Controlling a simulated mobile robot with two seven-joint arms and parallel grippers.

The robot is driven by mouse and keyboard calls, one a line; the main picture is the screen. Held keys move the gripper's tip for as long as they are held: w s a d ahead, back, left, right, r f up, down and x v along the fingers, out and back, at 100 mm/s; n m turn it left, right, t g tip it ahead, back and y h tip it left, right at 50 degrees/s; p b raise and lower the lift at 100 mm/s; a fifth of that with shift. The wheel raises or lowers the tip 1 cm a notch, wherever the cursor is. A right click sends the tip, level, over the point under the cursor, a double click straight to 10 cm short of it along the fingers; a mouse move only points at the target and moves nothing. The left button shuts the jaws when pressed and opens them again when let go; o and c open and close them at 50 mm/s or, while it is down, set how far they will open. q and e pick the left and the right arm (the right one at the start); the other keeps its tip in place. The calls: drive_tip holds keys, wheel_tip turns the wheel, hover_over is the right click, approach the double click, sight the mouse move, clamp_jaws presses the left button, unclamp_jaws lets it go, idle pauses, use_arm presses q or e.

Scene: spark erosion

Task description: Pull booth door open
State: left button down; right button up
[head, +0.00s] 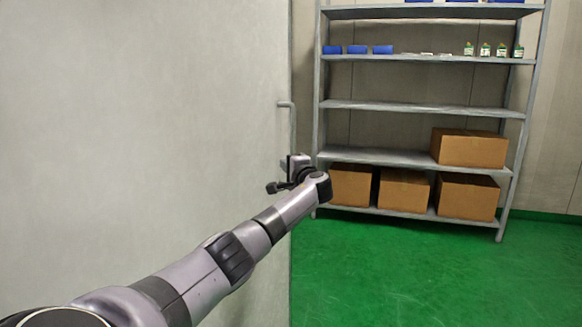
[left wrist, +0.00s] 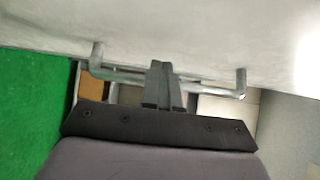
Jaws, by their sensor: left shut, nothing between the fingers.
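The booth door (head: 150,110) is a large pale grey panel filling the left of the head view. Its grey bar handle (head: 292,115) stands upright at the door's right edge; its lower part is hidden behind my left gripper (head: 283,184). In the left wrist view, the handle (left wrist: 215,88) runs across below the door surface (left wrist: 170,30), with a bent post at each end. My left gripper's dark fingers (left wrist: 162,70) are shut with nothing between them and overlap the middle of the bar. I cannot tell whether they touch it. My right gripper is not in view.
A grey metal shelf (head: 420,106) stands at the back right, with cardboard boxes (head: 468,148) low down and blue bins (head: 357,49) higher up. The green floor (head: 430,270) in front of it is clear.

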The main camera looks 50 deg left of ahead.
use_arm(q)
drive_tip(key=w+d, duration=0.4)
drive_tip(key=d, duration=0.5)
drive_tip(key=shift+w+b, duration=0.25)
drive_tip(key=shift+b, duration=0.2)
drive_tip(key=shift+d, duration=0.1)
